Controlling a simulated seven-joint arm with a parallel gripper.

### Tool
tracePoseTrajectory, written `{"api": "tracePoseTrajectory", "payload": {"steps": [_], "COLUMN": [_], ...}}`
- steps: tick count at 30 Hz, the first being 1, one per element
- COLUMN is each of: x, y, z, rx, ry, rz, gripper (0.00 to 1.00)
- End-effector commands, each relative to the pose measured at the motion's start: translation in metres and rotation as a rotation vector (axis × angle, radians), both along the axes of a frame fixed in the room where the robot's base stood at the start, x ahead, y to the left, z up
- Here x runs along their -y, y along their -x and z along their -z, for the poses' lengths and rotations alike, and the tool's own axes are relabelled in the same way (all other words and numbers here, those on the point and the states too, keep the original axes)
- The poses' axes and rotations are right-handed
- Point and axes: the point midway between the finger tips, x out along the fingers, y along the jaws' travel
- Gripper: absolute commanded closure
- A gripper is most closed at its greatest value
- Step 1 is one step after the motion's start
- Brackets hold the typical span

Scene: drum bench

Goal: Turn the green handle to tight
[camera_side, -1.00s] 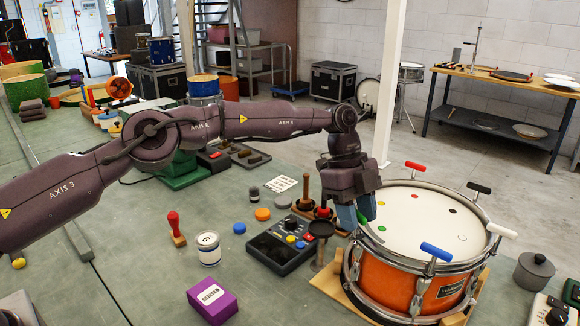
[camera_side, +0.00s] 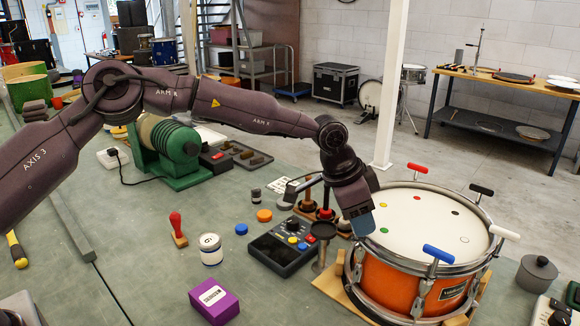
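The orange drum (camera_side: 400,284) stands on a wooden base at the right, its pale head facing up. T-handles stand around its rim: red (camera_side: 418,169), black (camera_side: 480,189), white (camera_side: 503,232) and blue (camera_side: 437,254). Coloured dots lie on the head; the green dot (camera_side: 383,231) is at its left side. No green handle shows; my gripper and wrist cover the left rim near that dot. My gripper (camera_side: 358,226) points down at this left rim, its blue-grey fingers seen edge-on. Whether they are open or shut, or touch anything, I cannot tell.
A dark control box (camera_side: 284,248) with coloured buttons lies left of the drum, with a dark-topped stand (camera_side: 322,232) between them. A white tin (camera_side: 210,249), a red-handled stamp (camera_side: 177,228) and a purple box (camera_side: 214,301) stand farther left. The bench is clear around the purple box.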

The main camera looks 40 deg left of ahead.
Motion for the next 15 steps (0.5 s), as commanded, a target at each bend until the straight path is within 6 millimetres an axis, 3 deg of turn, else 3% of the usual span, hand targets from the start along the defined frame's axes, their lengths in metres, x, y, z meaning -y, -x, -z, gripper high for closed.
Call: {"api": "tracePoseTrajectory", "payload": {"steps": [13,15], "x": [0.0,-0.003], "y": [0.001,0.006], "z": [-0.001,-0.018], "rx": [0.001,0.005], "ry": [0.0,0.0], "rz": [-0.401,-0.395], "gripper": [0.62,0.62]}}
